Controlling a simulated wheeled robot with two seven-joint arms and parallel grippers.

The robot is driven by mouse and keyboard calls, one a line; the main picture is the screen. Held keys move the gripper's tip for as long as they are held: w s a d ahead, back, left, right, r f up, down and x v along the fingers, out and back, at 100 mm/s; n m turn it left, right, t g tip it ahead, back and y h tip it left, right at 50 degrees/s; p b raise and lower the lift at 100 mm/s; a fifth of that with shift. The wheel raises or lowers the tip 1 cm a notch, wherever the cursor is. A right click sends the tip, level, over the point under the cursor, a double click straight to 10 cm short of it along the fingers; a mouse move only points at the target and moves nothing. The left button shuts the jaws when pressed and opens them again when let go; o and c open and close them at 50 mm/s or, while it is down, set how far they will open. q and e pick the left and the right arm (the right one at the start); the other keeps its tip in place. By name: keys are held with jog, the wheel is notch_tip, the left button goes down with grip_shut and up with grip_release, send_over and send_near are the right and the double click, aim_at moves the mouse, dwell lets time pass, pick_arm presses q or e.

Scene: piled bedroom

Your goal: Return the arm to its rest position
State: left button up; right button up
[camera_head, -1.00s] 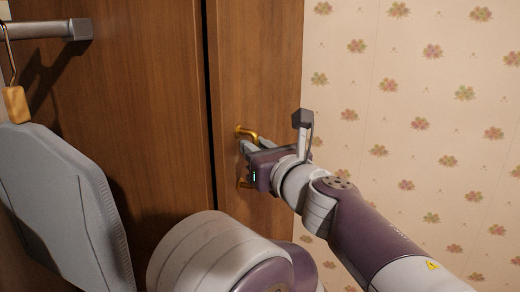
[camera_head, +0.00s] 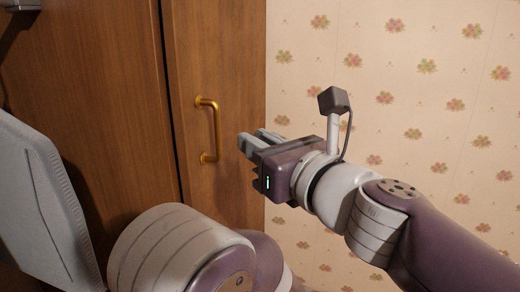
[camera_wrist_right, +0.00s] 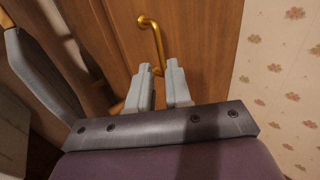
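My right arm comes in from the lower right of the head view. Its gripper (camera_head: 252,139) stands off to the right of the golden door handle (camera_head: 214,130), apart from it. The fingers are spaced apart with nothing between them. In the right wrist view the two pale fingers (camera_wrist_right: 159,72) point toward the wooden door, and the handle (camera_wrist_right: 153,38) shows beyond them without touching. My left gripper is not in view.
The brown wooden door (camera_head: 240,70) with its handle fills the left and middle. Patterned wallpaper (camera_head: 400,60) lies to the right. A grey flat panel (camera_head: 45,200) stands at the left edge. A large pale rounded joint of mine (camera_head: 170,250) takes up the bottom.

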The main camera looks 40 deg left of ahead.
jog(key=shift+d, duration=0.1)
dwell(0.4)
jog(key=w+d+f+m+t+h, duration=0.1)
jog(key=w+d+f+m+h, duration=0.25)
jog(key=d+f+m, duration=0.45)
jog(key=w+d+f+m+h, duration=0.35)
jog(key=f+m, duration=0.55)
jog(key=m, duration=0.3)
jog(key=w+d+f+m+t+h, duration=0.1)
jog(key=w+d+f+m+h, duration=0.25)
jog(key=d+f+m, duration=0.45)
jog(key=s+d+f+m+g+h, duration=0.35)
jog(key=s+d+f+m, duration=0.25)
jog(key=d+f+m, duration=0.45)
jog(key=s+d+f+m+g+h, duration=0.35)
jog(key=s+d+f+m, duration=0.35)
jog(key=d+m, duration=0.55)
notch_tip(320, 180, up, 31)
jog(key=d+n+p, duration=0.1)
jog(key=d+p, duration=0.1)
jog(key=p, duration=2.9)
jog(key=shift+w+d+y, duration=0.3)
jog(key=shift+w+y, duration=0.05)
jog(key=shift+w, duration=0.1)
